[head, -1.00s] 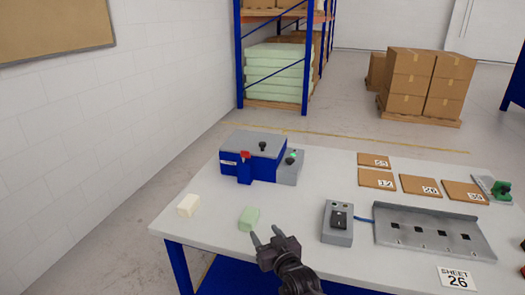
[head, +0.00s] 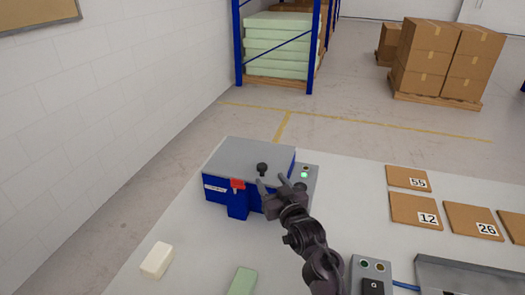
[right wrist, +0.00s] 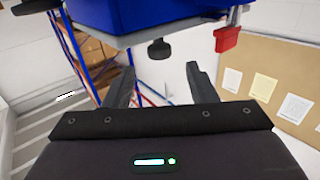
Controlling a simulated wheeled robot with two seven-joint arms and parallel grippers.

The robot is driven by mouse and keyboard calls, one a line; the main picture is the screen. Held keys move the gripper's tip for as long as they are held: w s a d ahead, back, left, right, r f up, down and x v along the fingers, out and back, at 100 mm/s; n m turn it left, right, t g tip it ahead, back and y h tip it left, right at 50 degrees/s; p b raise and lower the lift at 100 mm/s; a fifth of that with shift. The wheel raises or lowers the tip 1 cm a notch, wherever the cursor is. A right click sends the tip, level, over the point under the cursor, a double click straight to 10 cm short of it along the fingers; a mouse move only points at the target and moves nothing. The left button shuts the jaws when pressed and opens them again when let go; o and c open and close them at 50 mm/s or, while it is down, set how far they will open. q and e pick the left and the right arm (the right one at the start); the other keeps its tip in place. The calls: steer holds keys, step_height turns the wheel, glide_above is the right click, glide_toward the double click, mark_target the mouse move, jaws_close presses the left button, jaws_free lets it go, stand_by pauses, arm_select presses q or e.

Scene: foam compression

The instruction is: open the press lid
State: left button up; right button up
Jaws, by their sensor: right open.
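The press (head: 222,190) is a blue box with a grey lid (head: 235,155), which lies flat and closed on top. A black knob (head: 262,168) stands on the lid, and a red latch (head: 238,184) is at the front. My right gripper (head: 271,182) is open and empty, with its fingertips close to the knob at the lid's front right. In the right wrist view the knob (right wrist: 160,48) shows beyond and between the open fingers, apart from them. The red latch (right wrist: 227,38) is to its right there. My left gripper is not in view.
A cream foam block (head: 157,260) and a green foam block (head: 242,282) lie in front of the press. A grey control box (head: 371,275) and brown numbered boards (head: 415,212) are to the right. A green light (head: 304,175) glows beside the press.

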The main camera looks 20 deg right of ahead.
mark_target(264, 170)
steer(key=shift+w, duration=0.35)
steer(key=w, duration=0.2)
steer(key=shift+w+a+r+p, duration=0.15)
steer(key=shift+w+r+p, duration=0.15)
steer(key=shift+w+p, duration=0.05)
steer(key=w, duration=0.3)
steer(key=shift+w+a+f, duration=0.1)
steer(key=shift+w+f, duration=0.1)
steer(key=shift+w, duration=0.6)
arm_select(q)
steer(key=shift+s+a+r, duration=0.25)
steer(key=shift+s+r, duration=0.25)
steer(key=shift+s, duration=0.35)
arm_select(e)
steer(key=shift+c, duration=1)
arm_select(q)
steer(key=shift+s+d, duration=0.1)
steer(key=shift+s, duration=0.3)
arm_select(e)
jaws_close()
